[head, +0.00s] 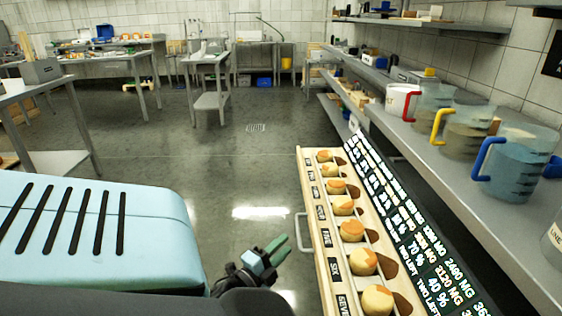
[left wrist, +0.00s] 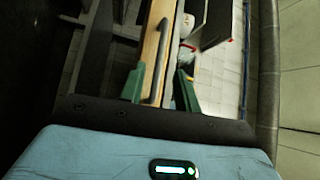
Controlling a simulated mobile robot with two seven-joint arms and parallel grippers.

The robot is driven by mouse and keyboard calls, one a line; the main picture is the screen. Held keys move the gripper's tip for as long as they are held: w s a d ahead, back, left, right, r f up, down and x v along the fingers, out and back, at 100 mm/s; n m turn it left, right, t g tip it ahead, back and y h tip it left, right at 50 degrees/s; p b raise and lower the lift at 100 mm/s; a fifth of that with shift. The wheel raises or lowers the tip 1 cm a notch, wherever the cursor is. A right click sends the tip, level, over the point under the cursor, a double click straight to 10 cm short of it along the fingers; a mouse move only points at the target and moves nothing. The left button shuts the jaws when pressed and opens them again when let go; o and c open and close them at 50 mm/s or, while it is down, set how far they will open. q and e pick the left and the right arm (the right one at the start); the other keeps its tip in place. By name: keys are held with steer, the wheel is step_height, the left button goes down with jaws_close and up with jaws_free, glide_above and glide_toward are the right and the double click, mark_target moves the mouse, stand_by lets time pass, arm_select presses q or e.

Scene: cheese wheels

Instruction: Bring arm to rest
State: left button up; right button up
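My left gripper (head: 278,250) shows low in the middle of the head view, over the floor just left of the wooden rack (head: 306,190). Its green fingers point up and right, towards the rack's metal handle (head: 302,230). In the left wrist view the fingers of the left gripper (left wrist: 158,88) stand apart with nothing held. The grey handle (left wrist: 163,50) shows between them in that picture, beyond or level with the tips; I cannot tell if they touch. My right gripper is in neither view.
The rack holds several cheese wheels (head: 352,230) in a row beside cut-out holes. A black board with white figures (head: 415,235) runs along its right side. A steel counter (head: 430,165) with measuring jugs (head: 512,165) stands right. The floor (head: 250,170) is clear in the middle.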

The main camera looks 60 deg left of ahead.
arm_select(q)
steer(key=shift+s+d+f, duration=0.1)
steer(key=shift+s+d, duration=0.05)
steer(key=shift+s, duration=0.2)
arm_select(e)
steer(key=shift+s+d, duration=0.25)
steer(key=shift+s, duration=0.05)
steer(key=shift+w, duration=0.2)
